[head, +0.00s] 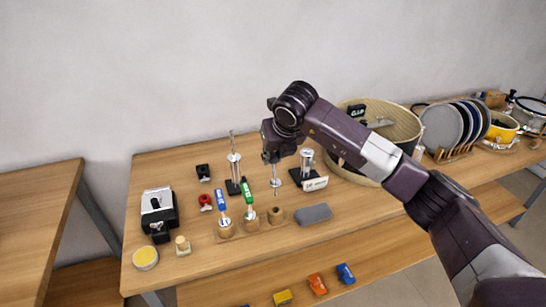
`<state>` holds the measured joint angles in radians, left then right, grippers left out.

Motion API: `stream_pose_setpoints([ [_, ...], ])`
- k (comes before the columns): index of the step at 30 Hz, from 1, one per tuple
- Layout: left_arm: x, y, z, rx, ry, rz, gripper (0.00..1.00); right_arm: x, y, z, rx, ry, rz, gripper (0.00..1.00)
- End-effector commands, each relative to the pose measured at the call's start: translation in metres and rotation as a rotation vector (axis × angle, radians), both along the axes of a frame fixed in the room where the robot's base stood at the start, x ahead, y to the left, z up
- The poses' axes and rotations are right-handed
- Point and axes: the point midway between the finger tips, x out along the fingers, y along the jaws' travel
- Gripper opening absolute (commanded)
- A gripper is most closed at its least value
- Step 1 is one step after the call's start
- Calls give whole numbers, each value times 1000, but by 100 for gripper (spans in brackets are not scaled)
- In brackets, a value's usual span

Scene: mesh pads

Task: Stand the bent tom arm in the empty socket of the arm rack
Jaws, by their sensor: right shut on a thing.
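My right gripper (272,158) reaches in from the right and is shut on a thin silver metal piece, which looks like the bent tom arm (275,182). It hangs down, its lower tip slightly above the rack in the picture. Its bend is hard to make out, as the gripper hides its upper part. The wooden arm rack (263,223) stands at the table's front middle. A blue-and-white piece (222,206) and a green-and-white piece (249,200) stand tilted in its left and middle sockets. The right socket (276,214) looks empty. My left gripper is not in view.
Metal posts on black bases (234,187) stand behind the rack, one with a white label (315,184). A grey block (313,214) lies close right. A black-and-white device (158,211) and small items are left. A large basket (405,125) and plates (440,130) are back right.

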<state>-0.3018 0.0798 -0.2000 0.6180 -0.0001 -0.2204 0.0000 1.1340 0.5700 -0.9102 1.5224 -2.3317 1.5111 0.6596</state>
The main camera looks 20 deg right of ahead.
Motion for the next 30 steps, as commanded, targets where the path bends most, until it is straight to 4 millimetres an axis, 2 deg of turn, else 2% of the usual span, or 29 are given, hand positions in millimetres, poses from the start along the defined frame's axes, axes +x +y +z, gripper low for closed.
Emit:
stream_pose_setpoints([
  [1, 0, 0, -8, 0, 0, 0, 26, 0, 0, -8, 1, -1, -1, 0],
  [13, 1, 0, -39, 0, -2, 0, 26, 0, 0, -45, 1, -1, -1, 0],
  [30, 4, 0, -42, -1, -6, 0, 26, 0, 0, -50, 0, -1, 0, 0],
])
